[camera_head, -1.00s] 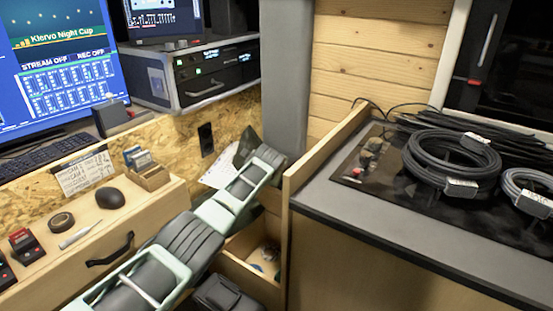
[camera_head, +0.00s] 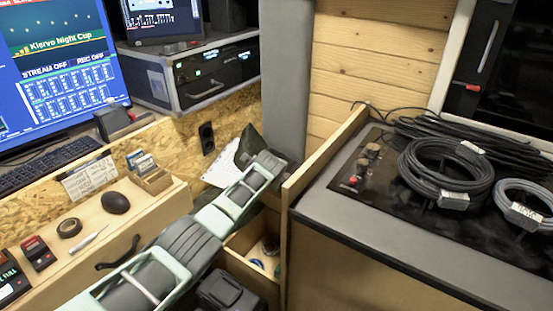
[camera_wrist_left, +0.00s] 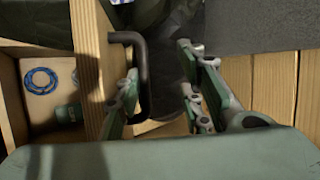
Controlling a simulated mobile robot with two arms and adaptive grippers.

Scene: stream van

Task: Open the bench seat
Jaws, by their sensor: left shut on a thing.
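In the left wrist view, a black bar handle (camera_wrist_left: 143,75) is fixed to a wooden panel (camera_wrist_left: 92,55). My left gripper (camera_wrist_left: 165,100) has its fingers on either side of this handle and is shut on it. Left of the panel is an open wooden compartment (camera_wrist_left: 12,110) holding a blue cable coil (camera_wrist_left: 41,80) and a small green item (camera_wrist_left: 69,114). In the head view, my left arm reaches from the lower left towards the grey post, and its fingertips are hidden. I cannot clearly make out the bench seat as a whole. My right gripper is out of view.
A grey-edged counter (camera_head: 365,235) with coiled black cables (camera_head: 446,165) stands at the right, with a raised wooden side board (camera_head: 320,160). A grey post (camera_head: 286,80) stands behind.

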